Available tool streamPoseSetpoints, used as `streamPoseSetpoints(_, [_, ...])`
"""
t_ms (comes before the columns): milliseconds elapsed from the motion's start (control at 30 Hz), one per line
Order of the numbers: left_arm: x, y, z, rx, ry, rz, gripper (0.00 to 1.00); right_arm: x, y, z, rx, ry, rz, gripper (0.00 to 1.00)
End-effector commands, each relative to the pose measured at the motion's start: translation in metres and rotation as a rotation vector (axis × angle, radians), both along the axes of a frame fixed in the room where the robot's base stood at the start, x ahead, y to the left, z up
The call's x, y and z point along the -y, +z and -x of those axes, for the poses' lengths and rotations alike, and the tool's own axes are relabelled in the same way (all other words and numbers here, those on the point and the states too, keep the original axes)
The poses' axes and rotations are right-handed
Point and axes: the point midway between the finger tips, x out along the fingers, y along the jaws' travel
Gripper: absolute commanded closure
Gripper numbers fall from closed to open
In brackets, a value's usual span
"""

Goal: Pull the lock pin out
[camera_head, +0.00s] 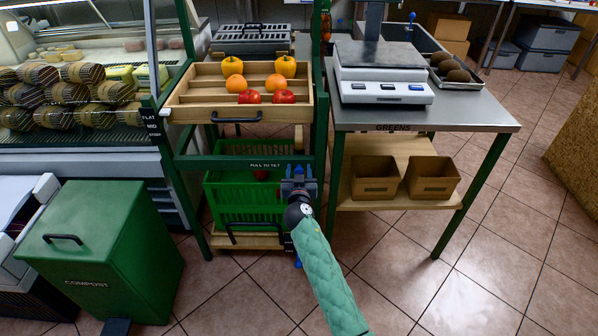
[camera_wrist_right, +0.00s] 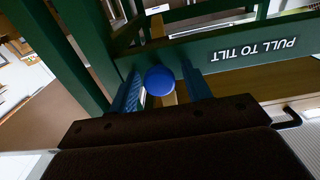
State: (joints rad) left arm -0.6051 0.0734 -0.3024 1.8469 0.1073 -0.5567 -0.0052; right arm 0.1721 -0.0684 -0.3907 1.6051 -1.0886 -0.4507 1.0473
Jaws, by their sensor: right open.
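The lock pin shows as a round blue knob (camera_wrist_right: 160,80) on the green frame in the right wrist view, close to the rail marked PULL TO TILT (camera_wrist_right: 252,50). My right gripper (camera_wrist_right: 164,88) is open, with one blue finger on each side of the knob. I cannot tell whether the fingers touch it. In the head view my right gripper (camera_head: 298,174) is at the right post of the green rack, just below the wooden tray (camera_head: 222,128), and it largely hides the pin. My left gripper is not in view.
The tray holds peppers, oranges and tomatoes. A green crate (camera_head: 240,205) sits below it. A steel table (camera_head: 455,112) with a scale (camera_head: 380,75) stands at right, and a green compost bin (camera_head: 100,245) at left. The tiled floor in front is free at right.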

Motion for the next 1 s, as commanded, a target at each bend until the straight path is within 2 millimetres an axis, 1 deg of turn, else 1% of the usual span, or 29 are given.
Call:
streamPoseSetpoints(33, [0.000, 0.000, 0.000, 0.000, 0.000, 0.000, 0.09, 0.000, 0.000, 0.000, 0.000, 0.000, 0.000, 0.53])
streamPoseSetpoints(100, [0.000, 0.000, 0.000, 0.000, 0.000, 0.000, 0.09, 0.000, 0.000, 0.000, 0.000, 0.000, 0.000, 0.67])
streamPoseSetpoints(167, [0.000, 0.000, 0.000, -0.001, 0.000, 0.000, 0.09, 0.000, 0.000, 0.000, 0.000, 0.000, 0.000, 0.79])
streamPoseSetpoints(200, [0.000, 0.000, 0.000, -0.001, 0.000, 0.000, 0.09, 0.000, 0.000, 0.000, 0.000, 0.000, 0.000, 0.87])
streamPoseSetpoints(267, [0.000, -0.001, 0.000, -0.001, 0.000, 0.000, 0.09, 0.000, 0.000, 0.000, 0.000, 0.000, 0.000, 0.98])
streamPoseSetpoints(300, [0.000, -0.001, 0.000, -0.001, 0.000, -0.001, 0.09, 0.000, 0.000, 0.000, 0.000, 0.000, 0.000, 1.00])
streamPoseSetpoints(467, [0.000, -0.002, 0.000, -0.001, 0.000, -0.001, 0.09, 0.000, 0.000, 0.002, 0.000, 0.000, -0.001, 1.00])
streamPoseSetpoints(567, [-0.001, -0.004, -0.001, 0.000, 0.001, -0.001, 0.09, -0.001, -0.001, 0.009, 0.000, 0.000, -0.002, 1.00])
streamPoseSetpoints(800, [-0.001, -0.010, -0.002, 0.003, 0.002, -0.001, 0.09, 0.000, -0.001, 0.033, 0.001, 0.001, -0.002, 1.00])
streamPoseSetpoints(1000, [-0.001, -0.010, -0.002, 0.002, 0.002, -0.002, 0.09, 0.000, 0.000, 0.035, 0.001, 0.001, 0.000, 1.00])
